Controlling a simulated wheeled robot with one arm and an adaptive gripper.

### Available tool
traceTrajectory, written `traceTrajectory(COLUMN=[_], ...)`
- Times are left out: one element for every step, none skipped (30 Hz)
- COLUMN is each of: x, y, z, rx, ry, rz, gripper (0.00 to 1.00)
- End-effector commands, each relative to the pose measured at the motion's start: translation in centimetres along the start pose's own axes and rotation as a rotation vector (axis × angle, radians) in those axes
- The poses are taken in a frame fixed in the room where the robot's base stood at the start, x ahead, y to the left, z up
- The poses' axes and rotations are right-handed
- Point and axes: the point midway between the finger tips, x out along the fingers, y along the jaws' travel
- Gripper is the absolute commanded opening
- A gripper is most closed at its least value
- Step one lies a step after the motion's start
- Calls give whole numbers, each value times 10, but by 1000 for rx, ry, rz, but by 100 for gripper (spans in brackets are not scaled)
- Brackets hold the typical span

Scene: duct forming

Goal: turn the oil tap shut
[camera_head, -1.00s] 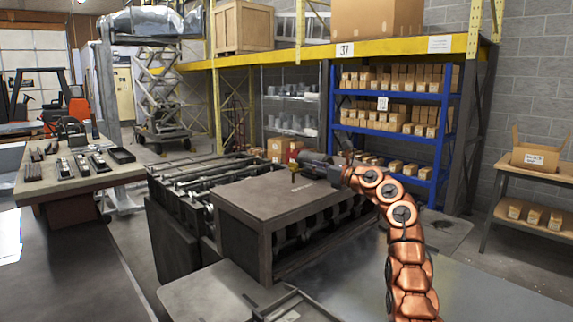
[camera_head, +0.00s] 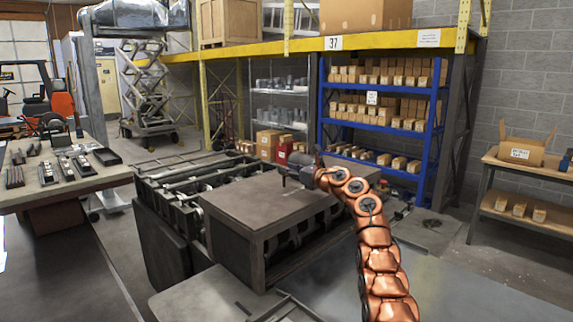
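My gripper (camera_head: 286,170) is dark and small at the end of my copper-coloured segmented arm. It is over the far right part of the flat brown top (camera_head: 255,203) of a boxy machine section. Its fingers are too small and dark to tell whether they are open or shut, and I see nothing clearly held. I cannot make out the oil tap for certain. A small red part (camera_head: 409,199) shows low behind the arm, right of the machine, but I cannot tell what it is.
The roller machine (camera_head: 185,185) adjoins the brown top on the left. A table with tools (camera_head: 100,180) stands at left. Blue shelving (camera_head: 437,125) with small boxes is behind. A red container (camera_head: 285,152) stands behind the machine. Floor at the right front (camera_head: 460,270) is clear.

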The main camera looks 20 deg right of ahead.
Motion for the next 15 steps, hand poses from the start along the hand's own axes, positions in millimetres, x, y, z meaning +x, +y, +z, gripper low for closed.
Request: traceTrajectory(x=[3, 5, 6, 7, 8, 9, 9, 9, 9, 9, 9, 9, 9, 9, 9], y=[1, 1, 1, 1, 1, 0, 0, 0, 0, 0, 0, 0, 0, 0, 0], z=[3, 3, 2, 2, 1, 1, 0, 0, 0, -1, -1, -1, -1, -1, -1], rx=[1, 2, 2, 1, 1, 1, 1, 1, 1, 1, 1, 1, 1, 1, 1], ry=[0, 0, 0, 0, 0, 0, 1, 1, 1, 1, 1, 1, 1, 1, 1], rz=[1, 1, 1, 1, 1, 0, 0, 0, 0, -1, -1, -1, -1, -1, -1], gripper=[36, 36, 36, 36, 36, 36, 36, 36, 36, 36, 36, 36, 36, 36, 36])
